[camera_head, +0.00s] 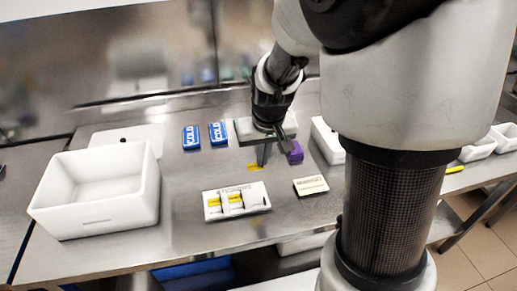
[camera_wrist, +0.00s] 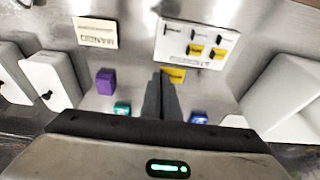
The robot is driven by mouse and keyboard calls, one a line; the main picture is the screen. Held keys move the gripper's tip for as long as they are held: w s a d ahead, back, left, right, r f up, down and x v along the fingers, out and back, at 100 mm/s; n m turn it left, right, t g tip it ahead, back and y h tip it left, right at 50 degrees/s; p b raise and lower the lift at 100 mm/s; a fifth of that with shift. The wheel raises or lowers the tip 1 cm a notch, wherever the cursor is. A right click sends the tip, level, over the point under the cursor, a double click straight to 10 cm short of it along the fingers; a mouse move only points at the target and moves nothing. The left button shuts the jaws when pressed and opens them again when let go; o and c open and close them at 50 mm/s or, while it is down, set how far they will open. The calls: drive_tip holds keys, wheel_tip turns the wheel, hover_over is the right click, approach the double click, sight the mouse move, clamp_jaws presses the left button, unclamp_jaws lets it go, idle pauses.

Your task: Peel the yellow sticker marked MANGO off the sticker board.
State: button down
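My gripper (camera_head: 262,160) points down at the middle of the bench. In the wrist view its two dark fingers (camera_wrist: 168,78) are nearly together. A small yellow sticker (camera_wrist: 175,75) is at the fingertips, partly behind them; it also shows at the tips in the head view (camera_head: 253,167). It appears pinched there. Its lettering is too small to read. The white sticker board (camera_head: 262,206) lies nearer than the gripper in the head view. More yellow stickers (camera_wrist: 219,53) are on the board. A pale labelled card (camera_head: 311,186) lies to the board's right.
A large white bin (camera_head: 60,215) stands at the left. Two blue COLD packs (camera_head: 191,137) lie at the back. A purple block (camera_head: 295,152) is just right of my gripper. White tubs (camera_head: 328,142) stand further right. Bare steel lies between the bin and the board.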

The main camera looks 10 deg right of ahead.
drive_tip(key=shift+r+p, duration=1.4)
drive_tip(key=shift+r, duration=0.45)
